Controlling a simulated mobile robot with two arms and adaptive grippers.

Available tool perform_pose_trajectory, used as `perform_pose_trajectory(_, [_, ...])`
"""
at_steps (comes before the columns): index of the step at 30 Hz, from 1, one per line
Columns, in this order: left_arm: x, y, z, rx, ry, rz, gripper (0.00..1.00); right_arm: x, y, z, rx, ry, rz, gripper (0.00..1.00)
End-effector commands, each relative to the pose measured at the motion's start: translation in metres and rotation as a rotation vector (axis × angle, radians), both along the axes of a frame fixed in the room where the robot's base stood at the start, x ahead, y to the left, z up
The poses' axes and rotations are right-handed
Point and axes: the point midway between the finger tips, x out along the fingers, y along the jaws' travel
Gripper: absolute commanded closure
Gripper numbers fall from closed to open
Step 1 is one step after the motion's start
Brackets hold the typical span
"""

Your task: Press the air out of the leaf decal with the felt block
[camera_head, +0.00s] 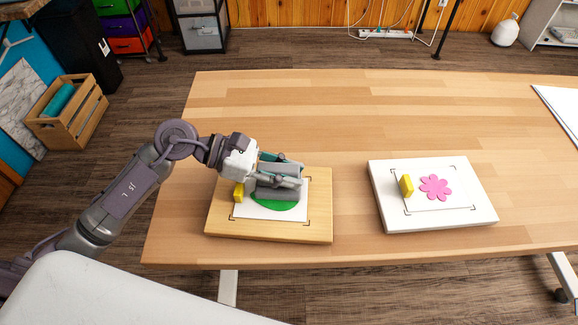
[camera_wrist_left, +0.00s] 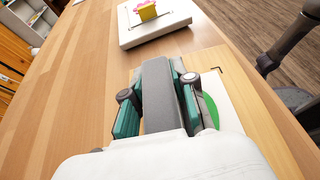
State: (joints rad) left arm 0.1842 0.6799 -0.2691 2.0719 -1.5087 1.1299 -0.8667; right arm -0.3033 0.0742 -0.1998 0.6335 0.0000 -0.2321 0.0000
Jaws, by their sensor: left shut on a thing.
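My left gripper (camera_head: 284,170) is shut on the grey felt block (camera_head: 275,171), which lies lengthwise between its fingers. The block also shows in the left wrist view (camera_wrist_left: 160,95). Under it is the green leaf decal (camera_head: 279,205), on a white sheet (camera_head: 250,211) on a wooden board (camera_head: 228,228). The gripper and block cover much of the decal; its front edge shows in the head view and a green part (camera_wrist_left: 210,108) beside the fingers in the wrist view. I cannot tell whether the block touches the decal. My right gripper is not in view.
A yellow block (camera_head: 239,192) stands at the left of the wooden board. To the right, a white board (camera_head: 481,213) carries a pink flower decal (camera_head: 435,187) and another yellow block (camera_head: 406,185). The table (camera_head: 330,120) is clear behind and between the boards.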

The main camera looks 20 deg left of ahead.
Motion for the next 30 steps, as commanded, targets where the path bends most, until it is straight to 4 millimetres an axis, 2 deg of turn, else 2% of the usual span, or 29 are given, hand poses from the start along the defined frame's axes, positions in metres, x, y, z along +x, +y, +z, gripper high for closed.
perform_pose_trajectory(20, [-0.035,-0.006,-0.001,0.002,0.002,-0.002,1.0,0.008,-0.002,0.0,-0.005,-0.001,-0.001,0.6])
perform_pose_trajectory(30, [-0.051,-0.009,-0.001,0.002,0.003,-0.002,1.0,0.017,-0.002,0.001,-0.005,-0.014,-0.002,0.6])
